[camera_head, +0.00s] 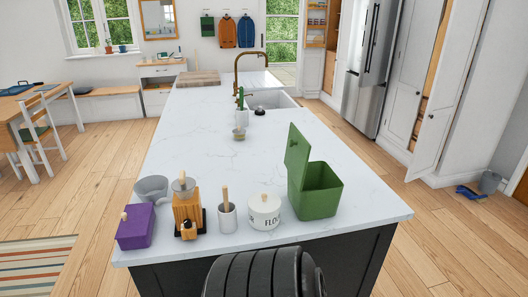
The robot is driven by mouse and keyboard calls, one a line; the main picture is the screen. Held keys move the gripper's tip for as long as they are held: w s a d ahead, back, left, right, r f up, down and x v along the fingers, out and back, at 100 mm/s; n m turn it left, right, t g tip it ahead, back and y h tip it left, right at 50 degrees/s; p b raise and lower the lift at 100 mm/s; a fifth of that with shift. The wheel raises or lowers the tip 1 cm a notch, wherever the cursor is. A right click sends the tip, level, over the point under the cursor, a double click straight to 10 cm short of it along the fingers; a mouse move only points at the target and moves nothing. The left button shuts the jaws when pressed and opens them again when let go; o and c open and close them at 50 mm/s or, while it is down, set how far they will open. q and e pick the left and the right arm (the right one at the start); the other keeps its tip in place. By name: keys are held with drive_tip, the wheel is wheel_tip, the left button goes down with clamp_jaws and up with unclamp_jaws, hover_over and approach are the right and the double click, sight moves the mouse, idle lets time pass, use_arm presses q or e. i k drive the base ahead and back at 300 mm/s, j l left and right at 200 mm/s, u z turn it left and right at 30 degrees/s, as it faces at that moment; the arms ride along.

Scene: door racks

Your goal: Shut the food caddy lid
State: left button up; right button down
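The green food caddy (318,196) stands near the front right of the white island worktop. Its green lid (297,158) is open and stands nearly upright, hinged on the caddy's left side. The caddy's open top faces up. Neither of my grippers shows in the head view. A dark ribbed part of my own body shows at the bottom centre, in front of the island's front edge.
A white flour canister (264,212), a grey pot (227,218), a wooden grinder (187,208), a grey bowl (151,188) and a purple box (137,227) stand left of the caddy. The worktop (200,130) behind them is mostly clear, up to the sink (270,100).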

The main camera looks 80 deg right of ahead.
sight(298, 150)
drive_tip(key=z, duration=2.95)
drive_tip(key=j, duration=0.05)
